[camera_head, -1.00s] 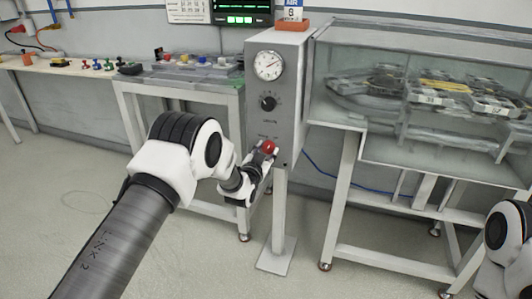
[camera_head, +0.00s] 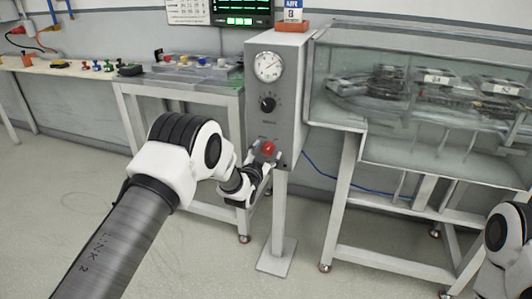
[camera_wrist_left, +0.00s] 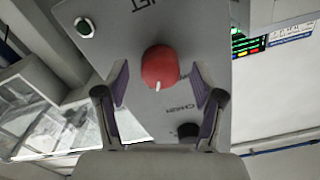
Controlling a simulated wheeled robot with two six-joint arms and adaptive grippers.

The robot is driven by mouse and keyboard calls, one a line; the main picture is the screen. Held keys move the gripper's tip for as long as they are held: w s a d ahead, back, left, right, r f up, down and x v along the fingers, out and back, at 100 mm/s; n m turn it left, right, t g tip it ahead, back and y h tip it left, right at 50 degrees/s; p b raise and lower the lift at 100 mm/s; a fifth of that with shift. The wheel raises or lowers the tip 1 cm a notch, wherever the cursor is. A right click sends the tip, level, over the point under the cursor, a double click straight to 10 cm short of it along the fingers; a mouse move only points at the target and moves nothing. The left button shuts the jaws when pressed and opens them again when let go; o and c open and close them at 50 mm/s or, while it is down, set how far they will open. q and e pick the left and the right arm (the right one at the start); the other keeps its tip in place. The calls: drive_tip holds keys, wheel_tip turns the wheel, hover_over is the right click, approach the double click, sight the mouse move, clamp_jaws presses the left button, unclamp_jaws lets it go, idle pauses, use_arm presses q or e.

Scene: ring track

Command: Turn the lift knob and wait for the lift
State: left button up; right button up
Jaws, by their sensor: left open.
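A grey control box (camera_head: 286,125) on a post stands in the middle of the head view. It carries a round gauge (camera_head: 268,66), a black knob (camera_head: 267,104) and a red knob (camera_head: 268,148) low on its face. My left gripper (camera_head: 265,158) is at the red knob. In the left wrist view the open fingers (camera_wrist_left: 160,92) stand on either side of the red knob (camera_wrist_left: 159,68), with gaps showing. A white mark on the knob points down and slightly left there. My right gripper is out of view.
A glass-walled case (camera_head: 430,100) with several dark carriages stands close on the right. A bench (camera_head: 185,78) with small coloured parts is on the left. A screen with green traces (camera_head: 243,12) hangs behind. Floor in front is clear.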

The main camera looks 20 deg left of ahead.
use_arm(q)
drive_tip(key=shift+s, duration=0.1)
drive_tip(key=s, duration=1.1)
drive_tip(key=shift+s+a, duration=0.2)
drive_tip(key=shift+s, duration=0.2)
drive_tip(key=shift+f, duration=0.1)
